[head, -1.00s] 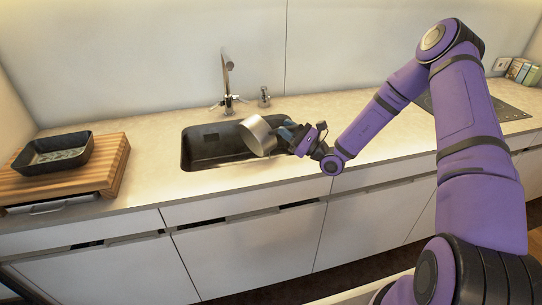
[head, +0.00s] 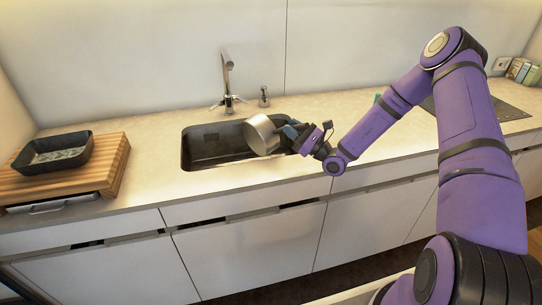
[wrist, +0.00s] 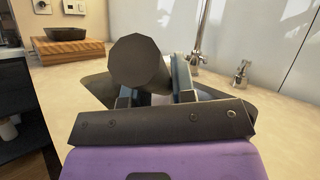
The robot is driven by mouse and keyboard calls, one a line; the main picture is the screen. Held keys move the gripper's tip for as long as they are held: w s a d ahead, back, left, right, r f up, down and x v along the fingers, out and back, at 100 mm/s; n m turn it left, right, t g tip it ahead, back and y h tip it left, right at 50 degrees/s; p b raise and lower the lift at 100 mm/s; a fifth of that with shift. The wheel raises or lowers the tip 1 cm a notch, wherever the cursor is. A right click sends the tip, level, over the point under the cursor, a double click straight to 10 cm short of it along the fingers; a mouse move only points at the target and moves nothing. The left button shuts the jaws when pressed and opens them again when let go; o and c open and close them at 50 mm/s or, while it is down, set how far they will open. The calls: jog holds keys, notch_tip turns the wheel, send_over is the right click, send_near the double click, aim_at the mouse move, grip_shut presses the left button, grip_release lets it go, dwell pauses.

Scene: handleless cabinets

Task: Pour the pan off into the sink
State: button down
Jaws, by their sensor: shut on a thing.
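A metal pan (head: 262,134) is held tilted on its side above the right part of the dark sink (head: 207,146). Its open mouth faces left and down in the head view, and its inside is hidden. My gripper (head: 290,133) is shut on the pan's handle at the pan's right side. In the wrist view the handle's dark round end (wrist: 138,62) points at the camera between the fingers and hides most of the pan. I cannot see whether any liquid is leaving the pan.
A tall faucet (head: 228,80) and a soap dispenser (head: 263,96) stand behind the sink. A wooden board (head: 112,160) with a black dish (head: 55,150) is at the left. A cooktop (head: 495,110) lies far right. Bare counter surrounds the sink.

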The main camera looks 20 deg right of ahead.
jog(key=s+a+f+n+g+h+b, duration=0.1)
jog(key=s+a+f+n+g+h, duration=0.1)
jog(key=a+n, duration=0.6)
jog(key=s+a+f+n+g+h+b, duration=0.1)
jog(key=s+a+n+g, duration=0.4)
jog(key=a, duration=0.7)
jog(key=shift+s+a+f+n+h+b, duration=0.35)
jog(key=shift+s+f+n+h, duration=0.3)
jog(key=shift+s+n, duration=0.8)
jog(key=shift+w+d+n, duration=0.15)
jog(key=shift+w+n, duration=0.1)
